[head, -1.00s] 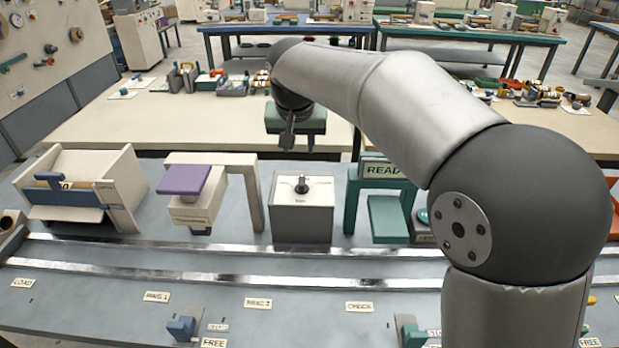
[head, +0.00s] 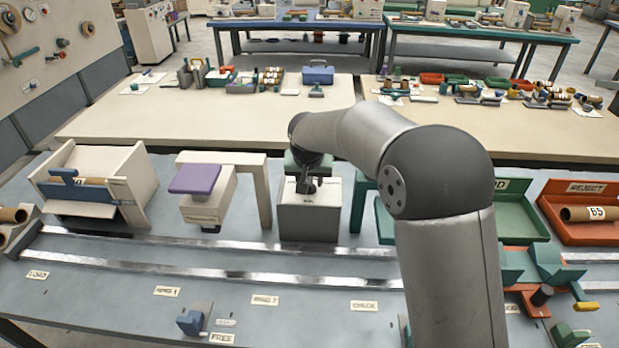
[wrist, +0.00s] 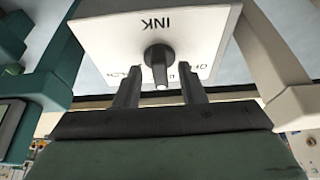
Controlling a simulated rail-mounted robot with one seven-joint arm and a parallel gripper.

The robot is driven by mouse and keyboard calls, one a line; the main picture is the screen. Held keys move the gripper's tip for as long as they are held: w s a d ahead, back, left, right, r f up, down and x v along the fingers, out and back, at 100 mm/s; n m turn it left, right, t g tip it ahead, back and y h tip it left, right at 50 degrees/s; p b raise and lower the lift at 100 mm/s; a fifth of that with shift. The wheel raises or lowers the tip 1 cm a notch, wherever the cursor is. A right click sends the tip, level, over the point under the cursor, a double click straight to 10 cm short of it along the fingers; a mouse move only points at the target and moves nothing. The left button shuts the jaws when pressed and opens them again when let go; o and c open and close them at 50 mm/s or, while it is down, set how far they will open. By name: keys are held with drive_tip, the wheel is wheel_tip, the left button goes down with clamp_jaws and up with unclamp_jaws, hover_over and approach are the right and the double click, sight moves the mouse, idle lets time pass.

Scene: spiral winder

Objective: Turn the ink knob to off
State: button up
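The ink box (head: 308,222) is a pale grey block on the bench, left of my arm. In the wrist view its white top (wrist: 110,25) reads INK upside down. The dark ink knob (wrist: 158,62) stands in the middle, its grip bar pointing toward my gripper. An OFF label, partly covered, is on the right of the top; other lettering is partly hidden by the fingers. My gripper (wrist: 160,85) is open, with one finger on each side of the knob and a visible gap on both sides. In the head view my gripper (head: 308,184) is over the box top.
A pale frame with a purple plate (head: 195,178) stands left of the box. A teal frame (head: 358,205) stands close on its right. Metal rails (head: 200,268) run in front. A red REJECT tray (head: 585,190) is at the far right.

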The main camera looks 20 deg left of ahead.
clamp_jaws()
drive_tip(key=shift+n, duration=0.3)
drive_tip(key=n, duration=0.1)
drive_tip(key=n+y, duration=0.1)
drive_tip(key=n, duration=0.1)
drive_tip(key=n+g+y, duration=0.1)
drive_tip(key=n, duration=0.1)
drive_tip(key=shift+w+d, duration=0.2)
drive_tip(key=shift+d, duration=0.05)
drive_tip(key=n+g, duration=0.1)
drive_tip(key=n, duration=0.2)
drive_tip(key=n+g+y+p, duration=0.1)
drive_tip(key=n, duration=0.2)
drive_tip(key=shift+w+d, duration=0.1)
drive_tip(key=shift+w, duration=0.1)
drive_tip(key=shift+n, duration=0.3)
unclamp_jaws()
